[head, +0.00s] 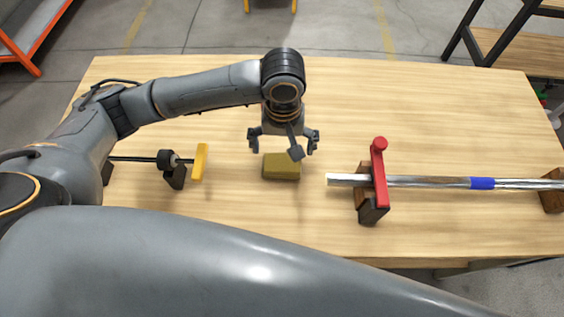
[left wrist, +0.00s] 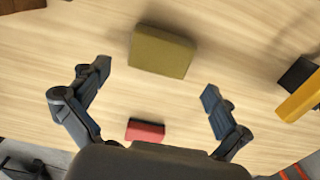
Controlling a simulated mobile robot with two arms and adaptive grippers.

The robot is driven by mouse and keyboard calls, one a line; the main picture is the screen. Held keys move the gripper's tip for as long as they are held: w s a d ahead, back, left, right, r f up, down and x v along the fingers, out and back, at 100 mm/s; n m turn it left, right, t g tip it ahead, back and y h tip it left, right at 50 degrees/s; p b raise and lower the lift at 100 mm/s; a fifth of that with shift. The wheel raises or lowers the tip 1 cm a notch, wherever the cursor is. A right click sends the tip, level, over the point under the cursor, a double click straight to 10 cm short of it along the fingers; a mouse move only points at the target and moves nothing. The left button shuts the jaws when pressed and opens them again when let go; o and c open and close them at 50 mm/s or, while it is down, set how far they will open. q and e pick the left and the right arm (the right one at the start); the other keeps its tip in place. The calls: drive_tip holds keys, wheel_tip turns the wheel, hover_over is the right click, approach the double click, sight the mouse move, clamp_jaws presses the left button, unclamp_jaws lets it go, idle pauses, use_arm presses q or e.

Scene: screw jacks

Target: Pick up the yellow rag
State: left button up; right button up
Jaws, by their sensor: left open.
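The yellow rag (head: 281,168) is a folded, olive-yellow block lying flat on the wooden table, near the middle. My left gripper (head: 283,146) points down over the table, just behind the rag in the head view. Its fingers are spread wide and hold nothing. In the left wrist view the rag (left wrist: 162,52) lies ahead of the open fingers (left wrist: 155,80), apart from them. My right gripper is not in view.
A small red block (left wrist: 145,130) lies near the gripper; the head view hides it. Left stands a black rod with a yellow handle (head: 200,162). Right, a metal bar (head: 430,182) with a blue band and red handle (head: 379,175) rests on supports. The table behind is clear.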

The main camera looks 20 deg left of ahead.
sight(282, 162)
use_arm(q)
drive_tip(key=shift+w+f, duration=0.1)
drive_tip(key=shift+f, duration=0.5)
drive_tip(key=f, duration=0.4)
drive_tip(key=shift+s+a+f, duration=0.1)
drive_tip(key=shift+s+f, duration=0.15)
drive_tip(key=shift+f, duration=0.2)
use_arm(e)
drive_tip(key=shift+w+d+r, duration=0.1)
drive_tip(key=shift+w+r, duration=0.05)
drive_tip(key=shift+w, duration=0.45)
use_arm(q)
drive_tip(key=c, duration=0.8)
